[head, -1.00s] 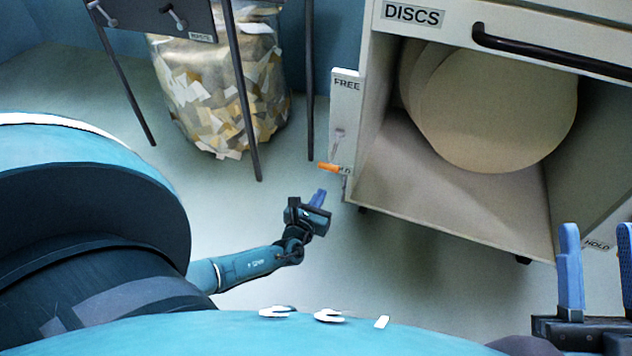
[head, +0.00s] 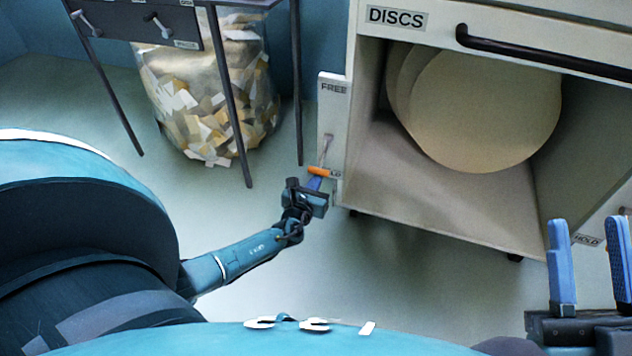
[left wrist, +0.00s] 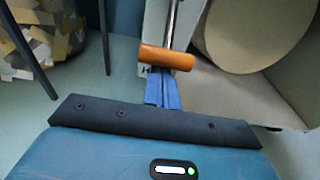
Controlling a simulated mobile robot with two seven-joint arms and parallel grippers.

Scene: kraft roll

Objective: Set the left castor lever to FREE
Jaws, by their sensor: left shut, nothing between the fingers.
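The left castor lever has an orange handle (head: 321,172) at the lower end of a plate (head: 331,110) marked FREE at its top, on the left side of the DISCS cabinet. The handle is at the bottom of the plate, and partly covers the lower label. My left gripper (head: 315,184) is shut and empty, with its blue fingertips just below the handle. In the left wrist view the orange handle (left wrist: 166,57) lies across just beyond the blue fingers (left wrist: 162,90); I cannot tell whether they touch. My right gripper (head: 592,264) is open and empty at the lower right.
The cabinet (head: 440,190) holds large pale discs (head: 490,110) under a dark bar handle (head: 520,55). A HOLD label (head: 587,240) shows at its right. A clear bag of paper scraps (head: 205,95) stands behind dark stand legs at left. Floor between is clear.

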